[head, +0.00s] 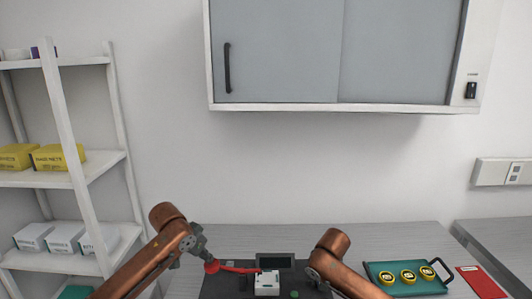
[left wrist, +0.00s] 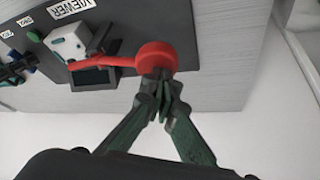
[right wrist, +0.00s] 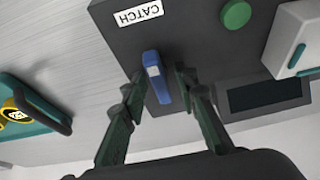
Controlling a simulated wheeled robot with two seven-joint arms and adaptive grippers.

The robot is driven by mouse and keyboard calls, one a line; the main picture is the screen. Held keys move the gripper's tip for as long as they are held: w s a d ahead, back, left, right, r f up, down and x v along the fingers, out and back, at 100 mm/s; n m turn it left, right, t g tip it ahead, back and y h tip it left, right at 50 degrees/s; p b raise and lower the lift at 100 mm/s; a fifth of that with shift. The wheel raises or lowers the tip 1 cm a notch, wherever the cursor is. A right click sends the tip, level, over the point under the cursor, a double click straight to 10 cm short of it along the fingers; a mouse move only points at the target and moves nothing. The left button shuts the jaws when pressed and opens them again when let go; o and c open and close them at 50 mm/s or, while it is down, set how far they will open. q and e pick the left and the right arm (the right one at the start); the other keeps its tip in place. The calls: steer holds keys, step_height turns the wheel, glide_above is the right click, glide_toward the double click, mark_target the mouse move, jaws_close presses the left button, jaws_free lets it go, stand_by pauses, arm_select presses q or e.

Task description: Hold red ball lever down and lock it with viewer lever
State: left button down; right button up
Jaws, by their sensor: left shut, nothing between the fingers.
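The red ball (head: 211,267) is at the left end of a red lever (head: 240,270) beside a white block (head: 267,283). My left gripper (head: 206,257) is shut with nothing between its fingers. In the left wrist view its fingertips (left wrist: 158,82) meet the edge of the red ball (left wrist: 156,57); whether they press on it I cannot tell. A VIEWER label (left wrist: 72,8) is beside the white block (left wrist: 68,43).
The dark base plate (head: 215,290) carries a screen (head: 275,260) and a green button (head: 294,294). To the right are a teal tray (head: 432,286) with several yellow-topped round pieces and a red booklet (head: 482,281). Shelves stand at left; a wall cabinet (head: 280,50) hangs above.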

mark_target(208, 270)
arm_select(q)
steer(key=shift+a+f, duration=0.1)
steer(key=shift+f, duration=2.5)
arm_select(e)
steer(key=c, duration=0.6)
steer(key=n+y, duration=0.1)
steer(key=n, duration=0.3)
steer(key=shift+y, duration=0.4)
steer(key=shift+c, duration=0.2)
arm_select(q)
steer(key=shift+a, duration=0.1)
arm_select(e)
steer(key=shift+n, duration=0.4)
steer(key=n, duration=0.2)
steer(key=n+g+y, duration=0.1)
steer(key=n, duration=0.1)
steer(key=shift+y, duration=0.3)
steer(key=shift+n+g, duration=0.3)
steer(key=shift+n, duration=0.1)
